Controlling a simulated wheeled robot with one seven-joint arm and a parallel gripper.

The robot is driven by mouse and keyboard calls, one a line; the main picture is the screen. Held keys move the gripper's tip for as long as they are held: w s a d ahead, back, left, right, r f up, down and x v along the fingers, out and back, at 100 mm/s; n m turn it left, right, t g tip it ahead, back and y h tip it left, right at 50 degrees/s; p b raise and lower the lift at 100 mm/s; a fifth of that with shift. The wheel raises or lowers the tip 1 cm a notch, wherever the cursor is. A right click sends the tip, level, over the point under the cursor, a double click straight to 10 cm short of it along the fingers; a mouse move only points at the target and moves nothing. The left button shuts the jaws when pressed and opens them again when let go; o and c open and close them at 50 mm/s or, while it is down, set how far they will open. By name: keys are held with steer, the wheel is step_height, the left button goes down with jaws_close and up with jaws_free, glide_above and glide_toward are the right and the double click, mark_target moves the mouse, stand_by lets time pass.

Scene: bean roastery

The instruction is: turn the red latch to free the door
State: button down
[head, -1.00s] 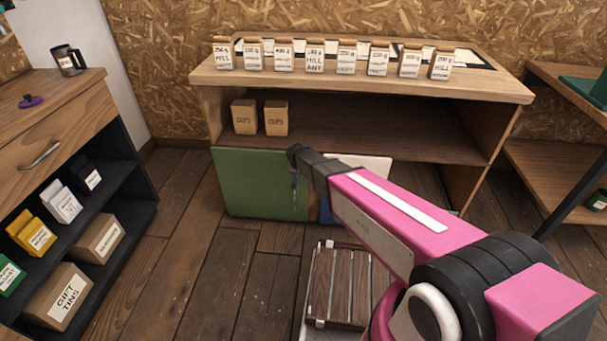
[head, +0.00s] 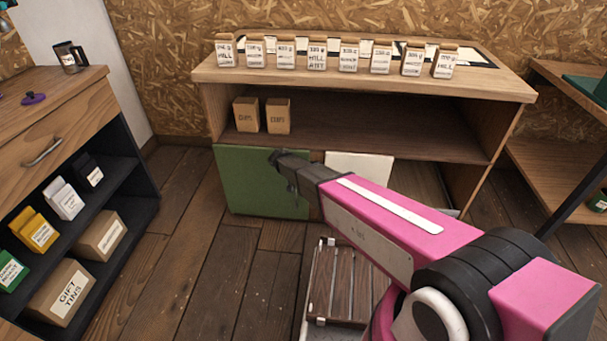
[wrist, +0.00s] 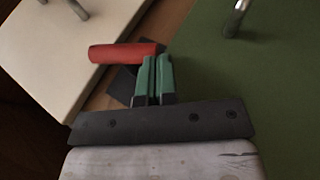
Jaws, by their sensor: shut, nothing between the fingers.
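The red latch (wrist: 122,52) shows in the wrist view as a short red bar on a dark plate, lying across the gap between the cream door and the green door. The green door (head: 240,185) is at the left of the low cabinet in the head view, with the white door (head: 360,165) to its right. My gripper (wrist: 153,65) is shut and empty, its green fingertips close beside the right end of the red bar. I cannot tell whether they touch it. In the head view the latch is hidden behind my arm.
A metal handle (wrist: 236,18) stands out from the green door. A row of bean bags (head: 320,55) stands on the cabinet top (head: 500,88). A slatted wooden crate (head: 340,290) sits on the floor below my arm. Floor to the left of it is clear.

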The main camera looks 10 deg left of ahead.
steer(key=shift+d+f+n+t+h, duration=0.15)
steer(key=shift+d+f+n+h, duration=0.15)
steer(key=shift+f+h, duration=0.6)
steer(key=shift+d+f+n+t+h, duration=0.2)
steer(key=shift+d+f+n+h, duration=0.05)
steer(key=shift+f+h, duration=0.7)
steer(key=shift+d+f+n+t+h, duration=0.15)
steer(key=shift+d+f+n+h, duration=0.15)
steer(key=shift+f+h, duration=0.6)
steer(key=shift+d, duration=0.15)
steer(key=s+a+f, duration=0.1)
steer(key=s+a, duration=0.4)
steer(key=a, duration=0.8)
steer(key=shift+f, duration=0.15)
